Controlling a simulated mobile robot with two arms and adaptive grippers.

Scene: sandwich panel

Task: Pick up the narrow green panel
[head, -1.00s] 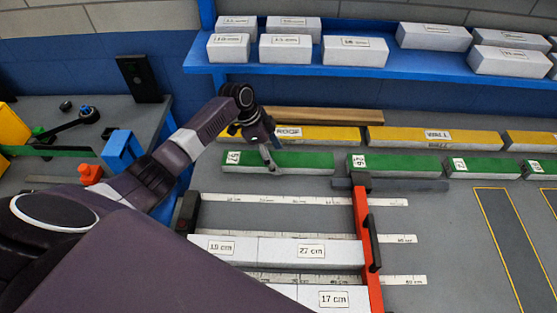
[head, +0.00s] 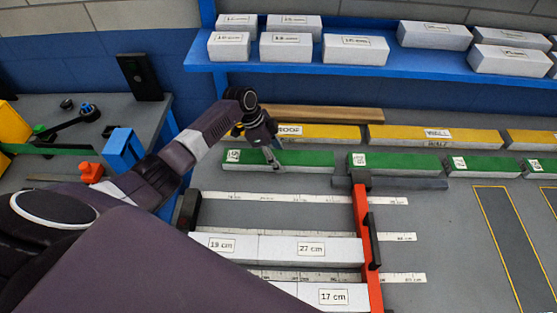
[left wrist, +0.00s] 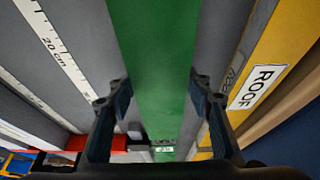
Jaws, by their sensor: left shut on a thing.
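A long green-topped panel (head: 308,159) lies on the bench at the left end of a row of green panels, with a numbered white label on its left end. My left gripper (head: 272,160) reaches down onto it, near its middle. In the left wrist view the green panel (left wrist: 156,45) runs between the two fingers of my left gripper (left wrist: 162,92), which are shut on its sides. The panel still appears level with its row; I cannot tell if it is clear of the bench. My right gripper is not in view.
More green panels (head: 393,164) continue to the right. Yellow panels (head: 434,137) lie just behind. In front are rulers (head: 290,197), white blocks (head: 311,248) and a red bar (head: 361,225). A blue shelf (head: 430,72) holds white blocks above.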

